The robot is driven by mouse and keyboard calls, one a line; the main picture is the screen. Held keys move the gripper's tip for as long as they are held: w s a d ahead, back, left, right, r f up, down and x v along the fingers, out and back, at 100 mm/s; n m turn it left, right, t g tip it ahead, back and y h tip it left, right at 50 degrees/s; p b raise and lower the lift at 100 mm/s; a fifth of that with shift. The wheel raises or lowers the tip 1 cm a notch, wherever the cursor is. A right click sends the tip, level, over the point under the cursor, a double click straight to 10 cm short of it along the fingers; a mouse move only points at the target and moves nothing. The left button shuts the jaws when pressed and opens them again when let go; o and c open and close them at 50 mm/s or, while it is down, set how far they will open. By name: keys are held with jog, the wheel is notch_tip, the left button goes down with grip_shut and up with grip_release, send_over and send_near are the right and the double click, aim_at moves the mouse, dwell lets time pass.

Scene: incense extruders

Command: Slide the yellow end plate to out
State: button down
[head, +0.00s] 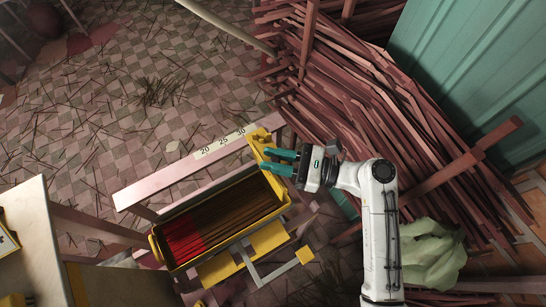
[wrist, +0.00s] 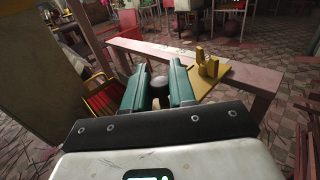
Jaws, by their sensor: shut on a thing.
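The yellow end plate (head: 257,141) stands at the upper right end of a yellow trough in the head view. It also shows in the wrist view (wrist: 207,80), with small yellow blocks on it, to the right of my gripper's fingers. My gripper (head: 264,160) reaches in from the right, its two green fingers at the plate. In the wrist view my gripper (wrist: 159,82) is shut on a part of the end plate, with a small gap between the fingers. The exact contact is mostly hidden by the fingers.
The trough (head: 155,250) holds red and brown sticks. A pink rail (head: 160,186) with a scale marked 20, 25 and 30 runs alongside it. Piled dark red sticks (head: 350,90) lie at the upper right. A pale green sack (head: 432,255) lies at the lower right. Open tiled floor is at the upper left.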

jog(key=w+d, duration=0.2)
jog(key=d, duration=0.1)
jog(key=w+d+p, duration=0.1)
jog(key=shift+d+r, duration=0.1)
jog(key=shift+d, duration=0.1)
jog(key=c, duration=1)
grip_release()
jog(key=shift+c, duration=0.2)
jog(key=s+d+b, duration=0.1)
jog(key=s+d, duration=0.1)
jog(key=d, duration=0.8)
jog(key=shift+d, duration=0.3)
